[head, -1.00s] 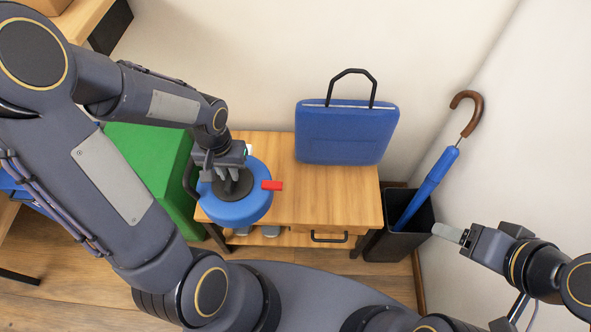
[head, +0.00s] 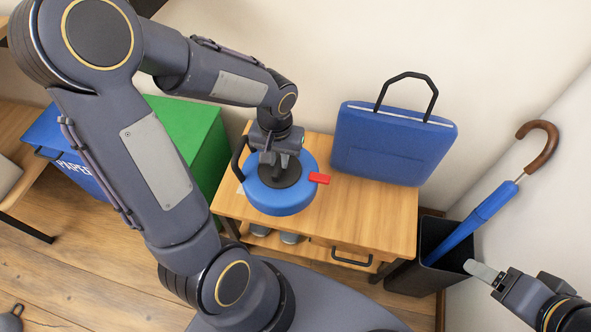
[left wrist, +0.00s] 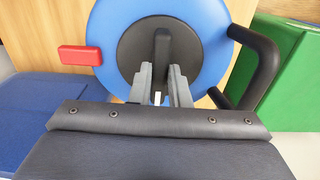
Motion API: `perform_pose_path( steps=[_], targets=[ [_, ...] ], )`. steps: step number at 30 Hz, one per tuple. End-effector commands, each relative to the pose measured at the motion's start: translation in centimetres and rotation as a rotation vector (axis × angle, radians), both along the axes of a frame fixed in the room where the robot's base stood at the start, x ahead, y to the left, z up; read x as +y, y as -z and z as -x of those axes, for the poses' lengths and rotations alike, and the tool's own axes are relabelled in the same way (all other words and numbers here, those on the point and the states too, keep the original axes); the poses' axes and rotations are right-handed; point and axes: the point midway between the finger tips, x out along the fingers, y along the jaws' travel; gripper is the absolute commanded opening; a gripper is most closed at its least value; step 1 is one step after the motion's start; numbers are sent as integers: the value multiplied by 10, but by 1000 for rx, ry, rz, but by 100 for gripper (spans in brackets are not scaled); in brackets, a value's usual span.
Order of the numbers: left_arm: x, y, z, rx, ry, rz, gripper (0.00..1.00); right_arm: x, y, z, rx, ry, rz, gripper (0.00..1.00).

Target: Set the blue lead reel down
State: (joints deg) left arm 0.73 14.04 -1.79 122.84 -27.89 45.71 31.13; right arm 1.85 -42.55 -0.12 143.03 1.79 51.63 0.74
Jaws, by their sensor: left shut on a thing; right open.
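The blue lead reel (head: 281,200) is a round blue disc with a dark hub, a black side handle and a red plug piece (head: 319,178). It is at the left part of the wooden bench top (head: 345,222); I cannot tell whether it touches the wood. My left gripper (head: 279,170) is over the hub, shut on its raised grip. In the left wrist view the reel (left wrist: 210,45) fills the upper middle, with the gripper's fingers (left wrist: 161,90) at the dark hub. My right gripper (head: 484,272) is open and empty at the lower right, near the black bin.
A blue case (head: 393,145) with a black handle stands at the bench's back right. A black bin (head: 440,240) holds a blue umbrella (head: 475,220). Green (head: 190,135) and blue (head: 70,150) boxes stand left of the bench. The bench's front middle is clear.

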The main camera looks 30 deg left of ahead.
Motion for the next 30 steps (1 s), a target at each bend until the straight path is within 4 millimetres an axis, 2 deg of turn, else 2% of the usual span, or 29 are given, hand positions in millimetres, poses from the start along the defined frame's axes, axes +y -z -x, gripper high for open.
perform_pose_path(
  steps=[1, 7, 16, 23, 30],
  targets=[
    [-3, 14, -6, 3, 3, 0, 0, 0, 7, 0, 0, 0, 0, 66],
    [-14, 41, -27, 1, 0, 0, 0, 0, 16, 0, 0, 0, 0, 66],
    [-21, 57, -40, -1, 0, 0, 0, 0, 21, 0, 0, 0, 0, 66],
    [-21, 86, -41, 1, 0, -1, 0, 0, 31, 0, 0, 0, 0, 66],
    [-21, 87, -41, -2, -1, 0, 0, 0, 30, 0, 0, 0, 0, 66]
  ],
)
